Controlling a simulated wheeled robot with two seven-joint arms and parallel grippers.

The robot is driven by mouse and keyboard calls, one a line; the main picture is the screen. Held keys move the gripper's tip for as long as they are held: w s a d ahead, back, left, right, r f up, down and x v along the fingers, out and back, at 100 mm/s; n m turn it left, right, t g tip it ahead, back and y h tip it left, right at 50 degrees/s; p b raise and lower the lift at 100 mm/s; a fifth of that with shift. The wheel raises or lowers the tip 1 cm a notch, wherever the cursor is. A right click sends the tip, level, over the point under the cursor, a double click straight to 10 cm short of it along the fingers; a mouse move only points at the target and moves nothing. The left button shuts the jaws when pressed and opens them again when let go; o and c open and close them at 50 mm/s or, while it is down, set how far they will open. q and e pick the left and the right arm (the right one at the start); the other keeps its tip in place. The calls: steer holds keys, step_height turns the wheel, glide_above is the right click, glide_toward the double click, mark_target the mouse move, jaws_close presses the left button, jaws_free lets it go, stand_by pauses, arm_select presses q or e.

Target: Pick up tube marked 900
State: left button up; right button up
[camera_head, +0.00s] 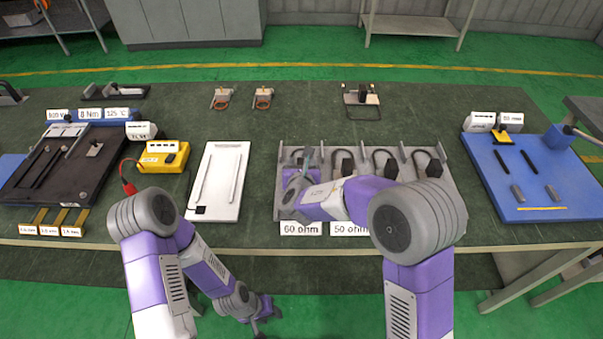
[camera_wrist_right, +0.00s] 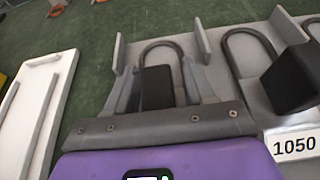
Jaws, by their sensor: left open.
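A grey slotted rack (camera_head: 455,200) on the table holds several U-shaped tubes with black blocks. My right gripper (camera_head: 305,168) is over the rack's left end. In the right wrist view, my right gripper (camera_wrist_right: 160,85) has its fingers on either side of the black block (camera_wrist_right: 157,88) of the leftmost tube (camera_wrist_right: 160,48); whether they press on it is unclear. The neighbouring tube (camera_wrist_right: 250,40), with its own black block (camera_wrist_right: 290,80), sits by a label reading 1050 (camera_wrist_right: 294,146). I see no readable 900 marking. My left gripper (camera_head: 262,325) is open and empty, low in front of the table.
Labels reading 60 ohm (camera_head: 301,228) and 50 ohm (camera_head: 348,228), partly covered, line the rack's front. A white plate (camera_head: 226,160) with two bars and a yellow meter (camera_head: 165,157) lie left. A blue board (camera_head: 528,185) lies right. Dividers stand between the rack's slots.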

jaws_close()
